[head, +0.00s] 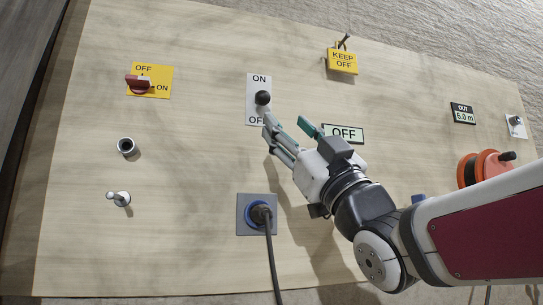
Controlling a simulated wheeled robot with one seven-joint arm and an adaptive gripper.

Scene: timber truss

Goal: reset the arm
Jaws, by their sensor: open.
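My arm reaches in from the lower right over a pale wooden panel (190,220). My gripper (286,122) is open, with its teal-tipped fingers apart and nothing seen between them. One finger is close to the black knob (263,98) of the lever switch on a white ON/OFF plate (258,82); I cannot tell whether they touch. The gripper's palm and wrist hide part of the panel beneath.
A yellow plate with a red rotary handle (138,83) is at upper left. A KEEP OFF tag (342,61) hangs at the top. A black plug (262,214) with a trailing cable sits in a blue socket below the gripper. An orange reel (482,168) is at right. The panel's left side has free room.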

